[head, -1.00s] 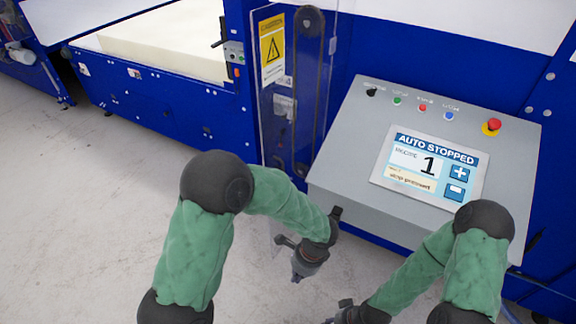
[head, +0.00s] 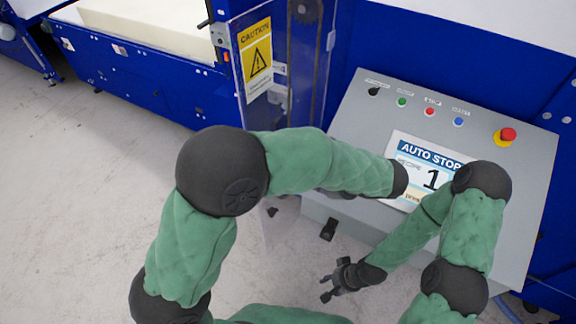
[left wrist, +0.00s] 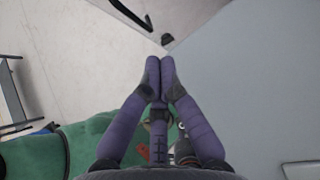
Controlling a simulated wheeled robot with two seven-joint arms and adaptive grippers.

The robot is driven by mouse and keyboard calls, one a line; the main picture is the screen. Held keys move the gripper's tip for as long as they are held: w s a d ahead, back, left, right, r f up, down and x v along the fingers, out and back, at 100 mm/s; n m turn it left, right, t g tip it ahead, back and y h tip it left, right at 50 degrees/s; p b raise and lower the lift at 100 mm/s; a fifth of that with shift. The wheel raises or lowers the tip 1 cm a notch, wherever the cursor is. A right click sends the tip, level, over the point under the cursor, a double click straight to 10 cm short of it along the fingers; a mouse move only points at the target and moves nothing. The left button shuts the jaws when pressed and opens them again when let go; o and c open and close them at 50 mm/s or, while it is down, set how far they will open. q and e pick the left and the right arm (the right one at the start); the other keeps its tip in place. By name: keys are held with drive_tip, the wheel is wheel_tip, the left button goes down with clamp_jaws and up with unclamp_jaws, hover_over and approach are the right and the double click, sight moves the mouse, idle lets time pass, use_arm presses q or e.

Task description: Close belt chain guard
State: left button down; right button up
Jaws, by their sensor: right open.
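The belt chain guard (head: 256,62) is a clear panel with a yellow caution label, in front of the dark belt (head: 303,65) on the blue machine. It appears to stand out from the frame; its lower part is partly hidden by my left forearm. In the head view my left arm reaches right across the control box, and its gripper is hidden. In the left wrist view my left gripper (left wrist: 160,72) has its fingertips together, with nothing seen between them. My right gripper (head: 328,288) is open and empty, low in front of the control box, apart from the guard.
The grey control box (head: 345,125) has several buttons, a red emergency stop (head: 508,134) and a screen (head: 405,150) partly covered by my arms. A pale foam block (head: 150,22) lies on the blue machine at upper left. The floor at left is clear.

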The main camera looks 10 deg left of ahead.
use_arm(q)
drive_tip(key=a+r+b+x, duration=0.1)
drive_tip(key=r+b+x, duration=0.1)
drive_tip(key=x, duration=1)
drive_tip(key=shift+w+a+f, duration=0.25)
drive_tip(key=shift+w+a, duration=0.2)
drive_tip(key=shift+a, duration=0.2)
